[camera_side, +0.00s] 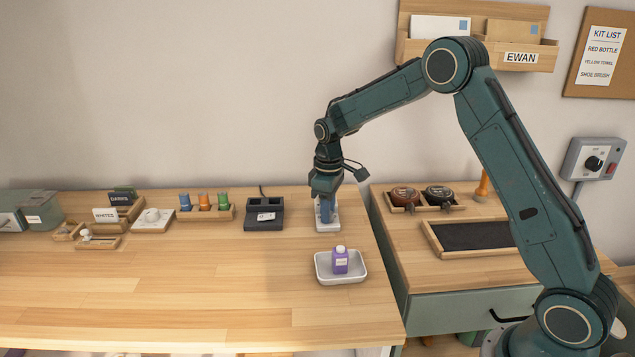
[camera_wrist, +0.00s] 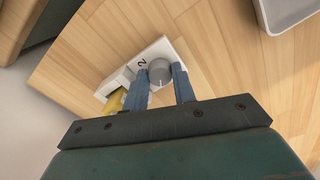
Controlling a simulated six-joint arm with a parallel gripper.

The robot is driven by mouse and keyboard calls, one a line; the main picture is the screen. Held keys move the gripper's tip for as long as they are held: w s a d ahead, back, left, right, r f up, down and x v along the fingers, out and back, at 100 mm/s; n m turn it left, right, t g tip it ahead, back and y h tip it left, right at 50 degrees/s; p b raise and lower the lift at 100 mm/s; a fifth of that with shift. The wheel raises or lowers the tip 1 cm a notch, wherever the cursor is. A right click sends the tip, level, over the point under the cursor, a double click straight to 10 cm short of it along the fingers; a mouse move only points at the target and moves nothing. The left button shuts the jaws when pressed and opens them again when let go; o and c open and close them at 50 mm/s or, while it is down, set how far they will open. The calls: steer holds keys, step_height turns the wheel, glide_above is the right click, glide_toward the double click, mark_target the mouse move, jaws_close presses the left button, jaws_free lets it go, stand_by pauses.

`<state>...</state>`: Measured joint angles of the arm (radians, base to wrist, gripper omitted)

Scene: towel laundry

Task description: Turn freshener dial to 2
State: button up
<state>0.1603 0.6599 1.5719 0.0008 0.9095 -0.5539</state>
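The freshener (camera_wrist: 135,68) is a white unit on the wooden table, with a yellow part at its lower left in the wrist view. Its grey round dial (camera_wrist: 160,71) has a mark that seems to point toward my gripper's body. A black "2" is printed on the white face to the left of the dial. My gripper (camera_wrist: 161,76) has its two blue fingers on either side of the dial, close to its edges; I cannot tell whether they press on it. In the side view, my gripper (camera_side: 326,215) points down at the freshener (camera_side: 328,226) and hides much of it.
A white tray (camera_side: 323,276) with a purple bottle (camera_side: 340,262) stands in front of the freshener. A dark device (camera_side: 264,214) is to its left. The table's right edge is close by, with a cabinet holding a dark tray (camera_side: 432,236) beyond. The front left table is clear.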

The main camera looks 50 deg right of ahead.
steer(key=shift+c, duration=0.5)
steer(key=shift+m, duration=0.4)
steer(key=m, duration=1.1)
steer(key=shift+m, duration=0.3)
steer(key=m, duration=1.1)
steer(key=shift+m, duration=0.3)
steer(key=o, duration=0.7)
